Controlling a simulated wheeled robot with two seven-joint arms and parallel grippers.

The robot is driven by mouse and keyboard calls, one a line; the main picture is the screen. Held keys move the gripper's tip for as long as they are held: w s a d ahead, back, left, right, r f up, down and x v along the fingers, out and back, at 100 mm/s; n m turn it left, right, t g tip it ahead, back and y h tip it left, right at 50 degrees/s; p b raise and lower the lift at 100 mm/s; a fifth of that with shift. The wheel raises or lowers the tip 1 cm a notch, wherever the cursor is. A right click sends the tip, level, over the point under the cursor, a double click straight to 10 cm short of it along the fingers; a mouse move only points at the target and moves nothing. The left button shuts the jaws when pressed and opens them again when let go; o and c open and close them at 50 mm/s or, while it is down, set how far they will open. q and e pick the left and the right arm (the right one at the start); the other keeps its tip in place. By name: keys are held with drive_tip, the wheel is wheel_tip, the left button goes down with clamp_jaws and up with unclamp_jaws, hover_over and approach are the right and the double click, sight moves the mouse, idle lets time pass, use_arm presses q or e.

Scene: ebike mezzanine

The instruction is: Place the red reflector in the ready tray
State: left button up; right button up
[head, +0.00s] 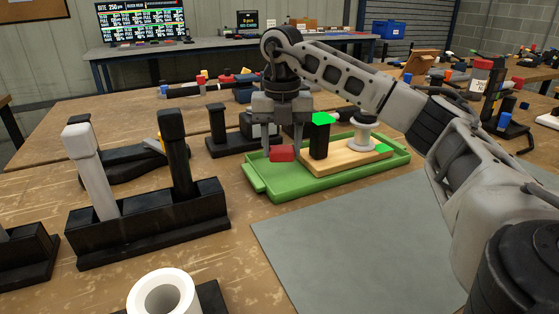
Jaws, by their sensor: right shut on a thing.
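The red reflector (282,155) is a small red block between the fingertips of my right gripper (283,148). The gripper points down and is shut on it, at the left end of the green tray (258,186). The reflector is over or just inside the tray; I cannot tell whether it touches the tray floor. A wooden board (338,167) lies in the tray to the right, carrying a black block with a green top (320,138) and a white spool-like part (365,132). My left gripper is out of view.
A black holder (150,226) with a white post and a black post stands at left. A white cylinder (163,294) is at the front. A grey mat (345,245) lies clear in front of the tray. Black fixtures (228,140) stand behind the tray's left side.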

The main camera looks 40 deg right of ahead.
sight(279, 160)
drive_tip(key=shift+w+a+f, duration=0.1)
drive_tip(key=shift+w+f, duration=0.05)
drive_tip(key=shift+f, duration=0.8)
drive_tip(key=shift+w+f, duration=0.1)
drive_tip(key=shift+f, duration=0.85)
drive_tip(key=shift+f, duration=0.1)
drive_tip(key=shift+f, duration=0.15)
drive_tip(key=o, duration=0.7)
wheel_tip(279, 160, up, 13)
drive_tip(key=p, duration=0.2)
drive_tip(key=shift+f+p, duration=0.2)
drive_tip(key=shift+p, duration=0.2)
